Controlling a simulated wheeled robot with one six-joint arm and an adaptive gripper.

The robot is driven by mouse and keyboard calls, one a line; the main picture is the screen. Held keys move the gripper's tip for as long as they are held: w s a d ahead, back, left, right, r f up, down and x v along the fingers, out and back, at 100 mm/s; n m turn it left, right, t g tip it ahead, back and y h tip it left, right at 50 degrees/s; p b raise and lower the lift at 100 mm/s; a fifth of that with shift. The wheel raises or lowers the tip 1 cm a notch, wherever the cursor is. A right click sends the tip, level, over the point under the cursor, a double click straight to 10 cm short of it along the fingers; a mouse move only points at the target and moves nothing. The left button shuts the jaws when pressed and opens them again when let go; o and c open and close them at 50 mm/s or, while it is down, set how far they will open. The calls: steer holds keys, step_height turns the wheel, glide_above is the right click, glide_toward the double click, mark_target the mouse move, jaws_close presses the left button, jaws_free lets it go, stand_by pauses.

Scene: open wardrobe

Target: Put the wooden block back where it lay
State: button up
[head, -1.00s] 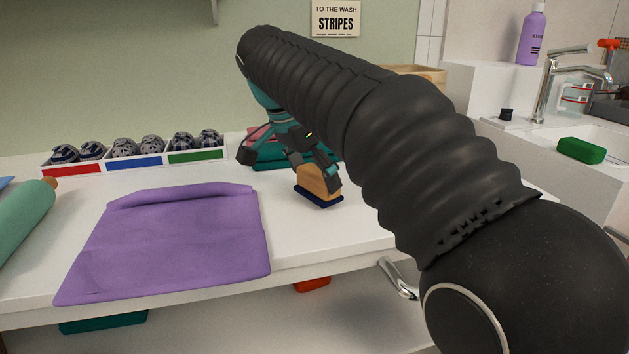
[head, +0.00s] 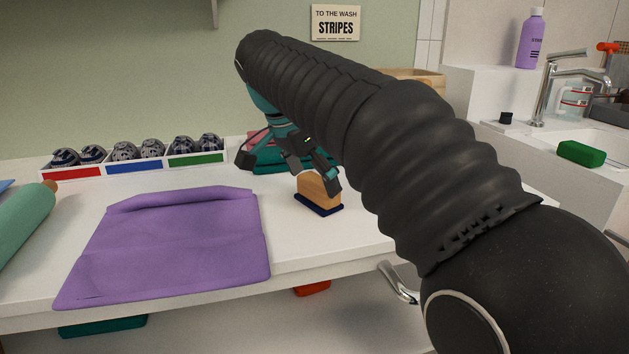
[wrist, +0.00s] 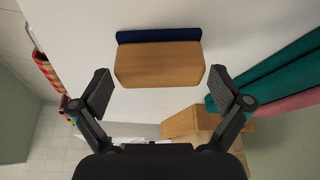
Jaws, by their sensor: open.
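The wooden block (head: 315,189) stands on the white counter right of the purple cloth, with a dark blue layer along its base. In the wrist view the block (wrist: 160,63) lies ahead of the fingertips, with its blue part (wrist: 158,35) along the far side. My gripper (head: 290,168) is over the counter just above and behind the block. In the wrist view my gripper (wrist: 160,93) has its two fingers spread wide, one to each side below the block, with nothing between them. The fingers look clear of the block.
A folded purple cloth (head: 170,245) lies left of the block. Behind are a tray (head: 110,168) of rolled socks and folded teal cloth (head: 262,161). A green roll (head: 22,226) lies far left; a sink with a green sponge (head: 581,152) is right. Counter before the block is clear.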

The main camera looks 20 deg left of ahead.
steer(key=p+v, duration=0.3)
steer(key=v, duration=0.8)
steer(key=shift+r, duration=0.15)
steer(key=shift+d, duration=0.1)
steer(key=s+d+f+n+y, duration=0.1)
steer(key=d+f+n, duration=0.1)
steer(key=d, duration=0.8)
steer(key=s+d+f+n+y, duration=0.1)
steer(key=d+f+n, duration=0.15)
steer(key=d, duration=0.75)
steer(key=s+d+f+n+t, duration=0.1)
steer(key=s+d+f, duration=0.6)
steer(key=f, duration=0.2)
steer(key=s+d+f+n, duration=0.1)
steer(key=s+d+f, duration=0.6)
steer(key=f, duration=0.3)
steer(key=shift+s+f+n+t+y, duration=0.3)
steer(key=shift+s+n+t+y, duration=0.1)
steer(key=shift+s, duration=0.35)
steer(key=shift+d, duration=0.1)
